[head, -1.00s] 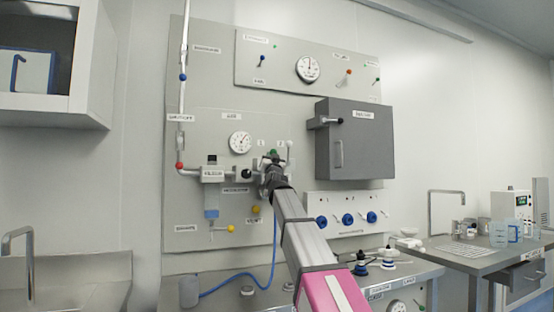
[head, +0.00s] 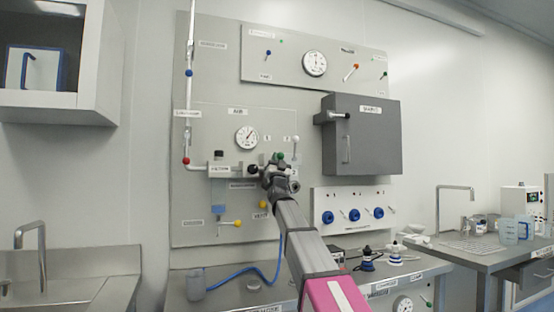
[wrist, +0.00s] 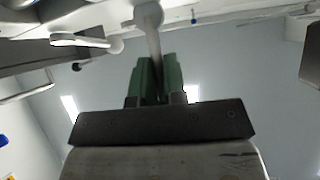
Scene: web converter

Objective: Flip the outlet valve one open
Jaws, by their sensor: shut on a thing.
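My gripper (head: 280,157) is at the middle of the grey wall panel, below the small labels 1 and 2. In the wrist view its two green fingers (wrist: 157,62) are shut on the pale stem of a lever (wrist: 153,42). The stem stands between the fingers and has a round pale end above them. The label over this lever is too small to read with certainty. Another lever with a white knob (head: 295,140) stands upright just right of my gripper. My arm hides the lower part of the outlet fittings.
A round gauge (head: 246,138) is up and left of my gripper. A grey box (head: 362,135) juts out to the right, above a white plate with blue knobs (head: 355,215). A yellow knob (head: 263,204) sits below left. A blue hose (head: 250,272) lies on the bench.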

